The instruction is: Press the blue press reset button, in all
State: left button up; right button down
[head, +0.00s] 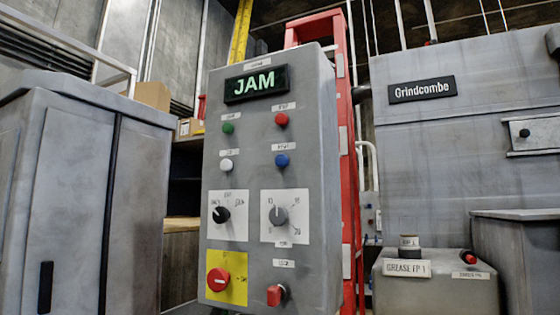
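The blue button (282,160) sits on the right side of a grey control panel (262,258), below a red button (282,120) and a small label too small to read surely. A green button (228,128) and a white button (226,165) are in the left column. The display (256,84) at the top reads JAM in green. Neither of my grippers shows in the head view. Nothing covers the blue button.
A grey cabinet (60,200) stands left. The Grindcombe machine (440,150) and a grease box (434,290) stand right.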

aim_at(281, 160)
jog(key=j+u, duration=0.7)
jog(key=l, duration=0.1)
